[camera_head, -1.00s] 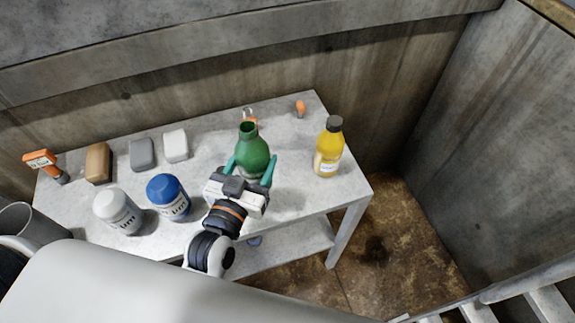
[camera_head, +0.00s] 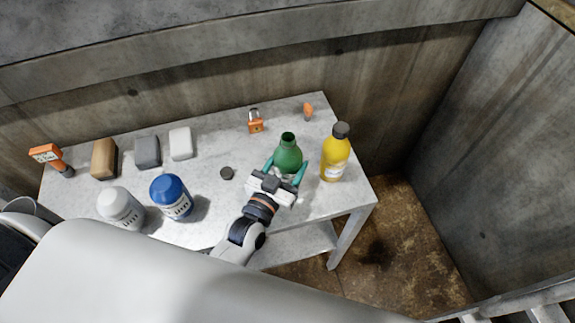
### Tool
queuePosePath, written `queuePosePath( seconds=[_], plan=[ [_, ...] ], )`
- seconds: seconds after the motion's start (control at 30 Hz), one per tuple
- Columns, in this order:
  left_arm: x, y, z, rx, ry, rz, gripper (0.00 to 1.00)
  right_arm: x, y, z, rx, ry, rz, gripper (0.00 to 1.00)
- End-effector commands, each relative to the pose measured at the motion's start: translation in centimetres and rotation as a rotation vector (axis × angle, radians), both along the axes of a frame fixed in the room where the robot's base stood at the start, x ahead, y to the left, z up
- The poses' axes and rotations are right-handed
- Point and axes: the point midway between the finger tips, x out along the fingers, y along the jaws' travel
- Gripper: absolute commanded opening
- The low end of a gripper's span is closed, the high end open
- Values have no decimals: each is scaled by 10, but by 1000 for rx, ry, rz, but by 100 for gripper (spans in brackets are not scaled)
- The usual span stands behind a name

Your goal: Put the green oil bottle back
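The green oil bottle (camera_head: 287,157) is upright with an open, dark mouth, left of the yellow bottle (camera_head: 335,155) on the right part of the table. My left gripper (camera_head: 284,172) has its two teal fingers around the bottle's sides and appears shut on it. The gripper body hides the bottle's base, so I cannot tell whether it touches the table. A small dark cap (camera_head: 226,173) lies on the table left of the gripper. My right gripper is not in view.
The grey table (camera_head: 215,207) also holds a blue-capped bottle (camera_head: 171,197), a white bottle (camera_head: 120,208), several blocks (camera_head: 147,152), an orange padlock (camera_head: 255,122), a small orange item (camera_head: 308,112) and an orange handheld device (camera_head: 47,156). A concrete wall stands behind.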

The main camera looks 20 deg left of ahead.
Motion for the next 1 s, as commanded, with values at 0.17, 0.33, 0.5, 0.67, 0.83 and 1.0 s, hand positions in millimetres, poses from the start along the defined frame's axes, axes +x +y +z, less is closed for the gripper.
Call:
queuePosePath(
  seconds=[0.17,0.33,0.5,0.67,0.83,1.0],
  plan=[
    [0,0,-7,-1,-4,0,25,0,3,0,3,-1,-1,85],
    [0,0,-7,-1,-4,0,25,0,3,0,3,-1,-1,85],
    [0,0,-10,0,-1,0,66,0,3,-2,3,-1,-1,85],
    [0,0,-10,0,-1,0,82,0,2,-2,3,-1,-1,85],
    [0,0,-9,0,-1,0,82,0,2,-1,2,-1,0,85],
    [-11,2,-9,0,2,0,82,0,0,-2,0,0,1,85]
  ],
)
